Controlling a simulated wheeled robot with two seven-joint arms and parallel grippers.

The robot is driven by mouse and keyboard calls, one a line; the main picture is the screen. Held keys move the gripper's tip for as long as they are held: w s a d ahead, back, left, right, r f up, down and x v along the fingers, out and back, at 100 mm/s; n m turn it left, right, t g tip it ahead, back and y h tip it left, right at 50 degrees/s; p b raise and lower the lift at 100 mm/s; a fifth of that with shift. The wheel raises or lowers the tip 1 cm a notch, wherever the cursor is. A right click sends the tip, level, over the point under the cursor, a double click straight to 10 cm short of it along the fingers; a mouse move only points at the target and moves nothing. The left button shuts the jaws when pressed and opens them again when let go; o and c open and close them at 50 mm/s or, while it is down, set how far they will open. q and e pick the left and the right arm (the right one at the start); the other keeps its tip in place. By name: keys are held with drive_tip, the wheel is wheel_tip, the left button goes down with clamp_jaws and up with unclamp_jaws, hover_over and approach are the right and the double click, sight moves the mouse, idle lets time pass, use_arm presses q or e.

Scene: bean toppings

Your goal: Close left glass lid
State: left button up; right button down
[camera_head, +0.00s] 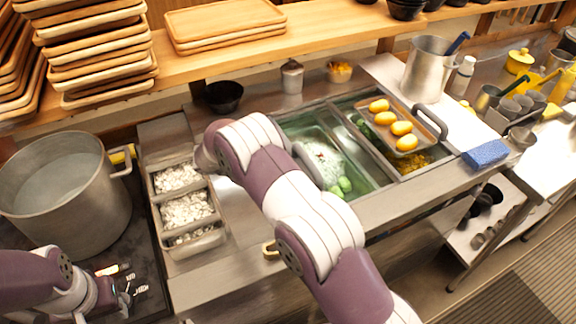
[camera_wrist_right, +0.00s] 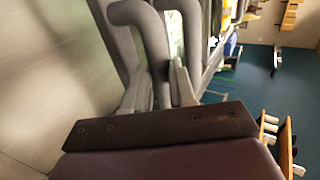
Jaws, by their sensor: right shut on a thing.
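The left glass lid (camera_head: 355,165) is a clear, metal-framed pane over the left part of the sunken food well, with green and white food visible below. Its grey curved handle (camera_head: 308,166) shows partly from behind my right arm. In the right wrist view, my right gripper (camera_wrist_right: 158,88) is shut on a grey curved handle (camera_wrist_right: 152,35). My right arm hides this gripper in the head view. My left gripper (camera_head: 130,283) is at the lower left, beside the large pot, apart from the lid. Its fingers look open and empty.
A tray with yellow pieces (camera_head: 403,128) and another handle (camera_head: 431,121) lie right of the lid. A pot (camera_head: 66,190) and bins of white food (camera_head: 186,210) stand left. A blue sponge (camera_head: 485,154) lies at the right counter edge. Stacked wooden trays (camera_head: 225,22) line the shelf.

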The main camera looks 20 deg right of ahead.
drive_tip(key=a, duration=0.5)
drive_tip(key=shift+a+b, duration=0.25)
drive_tip(key=shift+b, duration=0.1)
drive_tip(key=c, duration=0.9)
unclamp_jaws()
